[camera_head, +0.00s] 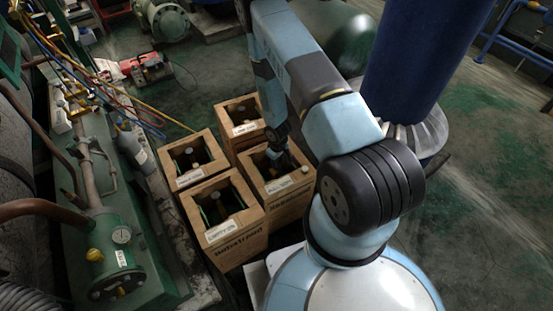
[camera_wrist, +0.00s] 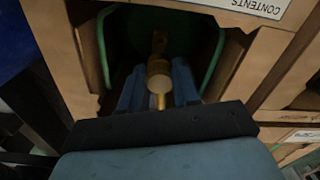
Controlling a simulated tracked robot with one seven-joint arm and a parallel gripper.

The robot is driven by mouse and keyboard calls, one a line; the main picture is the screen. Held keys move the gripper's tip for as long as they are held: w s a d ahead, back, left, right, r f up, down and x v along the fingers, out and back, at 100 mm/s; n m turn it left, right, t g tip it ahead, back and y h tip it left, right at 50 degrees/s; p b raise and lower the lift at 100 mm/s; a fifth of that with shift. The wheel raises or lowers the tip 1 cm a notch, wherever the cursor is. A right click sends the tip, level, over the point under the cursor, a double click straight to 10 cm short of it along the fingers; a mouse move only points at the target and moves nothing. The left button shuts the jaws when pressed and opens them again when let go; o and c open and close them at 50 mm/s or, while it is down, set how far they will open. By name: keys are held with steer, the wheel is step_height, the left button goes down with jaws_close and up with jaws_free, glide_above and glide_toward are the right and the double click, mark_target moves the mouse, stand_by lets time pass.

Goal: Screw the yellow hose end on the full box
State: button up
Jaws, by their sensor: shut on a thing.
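My gripper (camera_wrist: 160,88) reaches into the opening of the front right cardboard box (camera_head: 287,205). In the wrist view its two blue fingers are shut on a brass-coloured fitting (camera_wrist: 159,72) with a pale round end. A brass valve part (camera_wrist: 159,42) shows just beyond it, in front of a dark green cylinder; I cannot tell whether the two parts are joined. The yellow hose (camera_head: 150,108) runs from the upper left toward the boxes in the head view. Its end cannot be made out. No label I can read tells which box is full.
Other open boxes with cylinders stand close by: front left (camera_head: 236,247), back left (camera_head: 176,180) and back right (camera_head: 224,112). Green machinery with a gauge (camera_head: 121,235) lines the left. A red device (camera_head: 147,67) sits behind.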

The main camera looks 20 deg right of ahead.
glide_above(277, 174)
steer(key=shift+w+d+f, duration=0.1)
steer(key=shift+f, duration=2.35)
steer(key=shift+f, duration=1.05)
steer(key=m, duration=0.3)
steer(key=shift+m, duration=0.4)
